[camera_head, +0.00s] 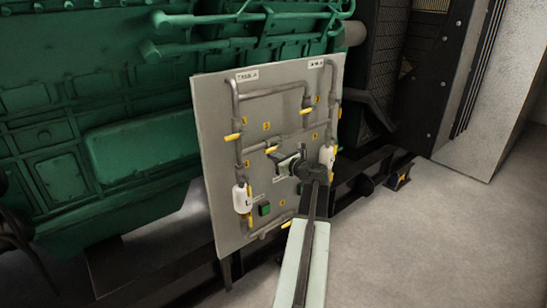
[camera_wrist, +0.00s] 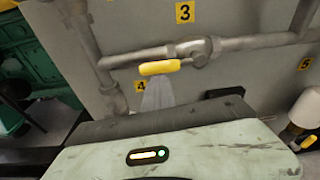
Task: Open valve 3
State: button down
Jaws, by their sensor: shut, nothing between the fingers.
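Valve 3 has a yellow lever handle (camera_wrist: 160,68) and a grey valve body (camera_wrist: 203,50) on a horizontal pipe. A yellow tag marked 3 (camera_wrist: 185,13) is above it. The handle lies roughly horizontal, pointing left from the body, along the pipe. In the head view the handle (camera_head: 271,149) shows just left of my gripper (camera_head: 287,161). My gripper is shut and empty. In the wrist view its grey fingers (camera_wrist: 158,94) appear just below the handle. I cannot tell whether they touch it. My pale gripper housing hides the lower panel.
The grey panel (camera_head: 217,125) carries several pipes, yellow handles and tags. Tag 4 (camera_wrist: 140,86) is at lower left and tag 5 (camera_wrist: 305,63) at right. White canisters (camera_head: 242,199) hang on the panel. A green engine (camera_head: 90,110) stands behind.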

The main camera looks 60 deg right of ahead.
notch_tip(320, 180, down, 6)
jog(key=w+r+b, duration=0.1)
jog(key=b, duration=0.5)
jog(key=r+p+v, duration=0.1)
jog(key=p+v, duration=0.2)
jog(key=v, duration=0.7)
notch_tip(320, 180, up, 10)
jog(key=n+t+p, duration=0.1)
jog(key=n+p, duration=0.7)
jog(key=n, duration=2.7)
send_over(275, 148)
jog(key=s+a, duration=0.2)
jog(key=a, duration=0.1)
notch_tip(275, 148, down, 3)
jog(key=b, duration=0.3)
jog(key=shift+w+f, duration=0.15)
jog(key=shift+f, duration=0.1)
